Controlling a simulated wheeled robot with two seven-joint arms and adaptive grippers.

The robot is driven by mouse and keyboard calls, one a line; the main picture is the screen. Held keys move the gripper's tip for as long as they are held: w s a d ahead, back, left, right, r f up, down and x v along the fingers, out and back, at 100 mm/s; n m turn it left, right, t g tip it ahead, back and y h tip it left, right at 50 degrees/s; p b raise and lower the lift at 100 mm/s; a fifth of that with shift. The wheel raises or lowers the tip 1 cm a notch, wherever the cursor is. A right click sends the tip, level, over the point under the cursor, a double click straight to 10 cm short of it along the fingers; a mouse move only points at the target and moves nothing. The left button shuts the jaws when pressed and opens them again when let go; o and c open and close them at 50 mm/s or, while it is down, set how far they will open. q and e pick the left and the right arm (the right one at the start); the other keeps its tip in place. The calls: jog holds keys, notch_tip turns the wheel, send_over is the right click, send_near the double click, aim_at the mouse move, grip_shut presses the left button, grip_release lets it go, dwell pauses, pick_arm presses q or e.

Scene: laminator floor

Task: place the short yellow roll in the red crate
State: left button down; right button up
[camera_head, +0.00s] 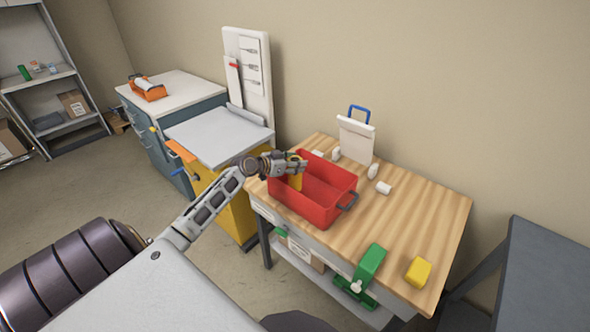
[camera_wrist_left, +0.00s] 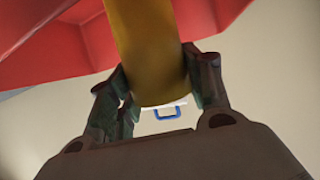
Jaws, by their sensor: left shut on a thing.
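The red crate (camera_head: 318,203) stands on the wooden table, with a dark handle on its near right end. My left gripper (camera_head: 297,164) is over the crate's left end, shut on the short yellow roll (camera_head: 296,181). The roll hangs roughly upright below the fingers, its lower part at the crate's opening; I cannot tell whether it touches the floor of the crate. In the left wrist view the roll (camera_wrist_left: 148,50) is between both fingers (camera_wrist_left: 160,95), with the red crate wall (camera_wrist_left: 40,62) beyond. My right gripper is not in view.
The wooden table (camera_head: 425,220) carries a white board with a blue handle (camera_head: 357,138), small white pieces (camera_head: 384,187), a green tool (camera_head: 370,262) and a yellow block (camera_head: 418,271). A yellow cabinet (camera_head: 232,205) with a grey top stands left. The table's right part has free room.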

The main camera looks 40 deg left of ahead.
pick_arm(q)
notch_tip(320, 180, down, 3)
jog(key=shift+f, duration=0.1)
dwell(0.5)
jog(key=c, duration=0.6)
grip_release()
jog(key=shift+f, duration=0.1)
jog(key=shift+c, duration=0.2)
jog(key=b+v, duration=0.1)
jog(key=v, duration=1.1)
dwell(0.4)
